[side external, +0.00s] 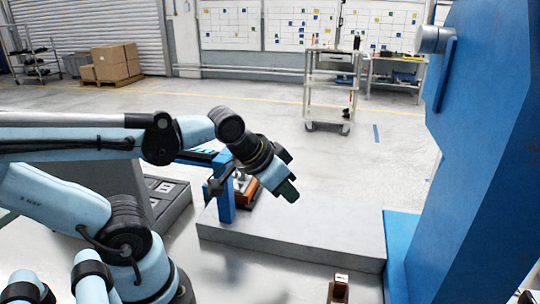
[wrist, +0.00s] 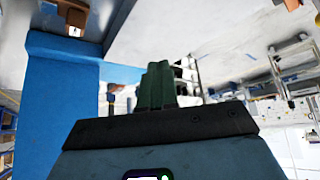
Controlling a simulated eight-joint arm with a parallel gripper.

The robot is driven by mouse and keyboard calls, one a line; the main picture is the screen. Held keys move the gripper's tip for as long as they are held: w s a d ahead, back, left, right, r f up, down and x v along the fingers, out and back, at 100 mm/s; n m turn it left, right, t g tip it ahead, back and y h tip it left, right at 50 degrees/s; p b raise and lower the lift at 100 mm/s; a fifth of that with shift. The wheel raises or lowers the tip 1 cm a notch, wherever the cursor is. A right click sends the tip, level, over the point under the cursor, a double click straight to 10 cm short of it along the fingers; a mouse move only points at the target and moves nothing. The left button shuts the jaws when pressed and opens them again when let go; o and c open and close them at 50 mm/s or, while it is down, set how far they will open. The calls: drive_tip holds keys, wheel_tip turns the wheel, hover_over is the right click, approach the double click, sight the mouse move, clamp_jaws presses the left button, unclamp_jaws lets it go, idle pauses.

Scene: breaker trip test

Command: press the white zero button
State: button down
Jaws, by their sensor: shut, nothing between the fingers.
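My gripper (side external: 288,190) hangs over the grey slab, its dark green fingers pointing down and right. In the wrist view the green fingers (wrist: 157,86) are together, with nothing between them. A small brown block with a white top bearing a dark mark (side external: 341,279) stands at the bottom edge of the side view, below and right of my gripper and well apart from it. A brown piece (wrist: 75,12) with a small white patch shows at the top left of the wrist view. I cannot make out a zero on either, so I cannot tell which bears the button.
A large blue machine column (side external: 470,150) stands at the right. A blue post (side external: 226,200) and an orange-brown part (side external: 243,190) sit beside my gripper on the grey slab (side external: 320,238). A trolley (side external: 330,90) and cardboard boxes (side external: 112,62) stand far back.

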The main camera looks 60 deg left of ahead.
wheel_tip(320, 180, up, 17)
drive_tip(key=s+a+n+g, duration=0.3)
drive_tip(key=a+n+g, duration=0.15)
drive_tip(key=a, duration=1.05)
drive_tip(key=s+a+n+g, duration=0.3)
drive_tip(key=a+n, duration=0.2)
drive_tip(key=a, duration=1)
wheel_tip(320, 180, down, 11)
drive_tip(key=shift+w+d, duration=0.2)
drive_tip(key=shift+d, duration=0.15)
drive_tip(key=shift+m, duration=0.25)
wheel_tip(320, 180, down, 14)
drive_tip(key=shift+r, duration=0.1)
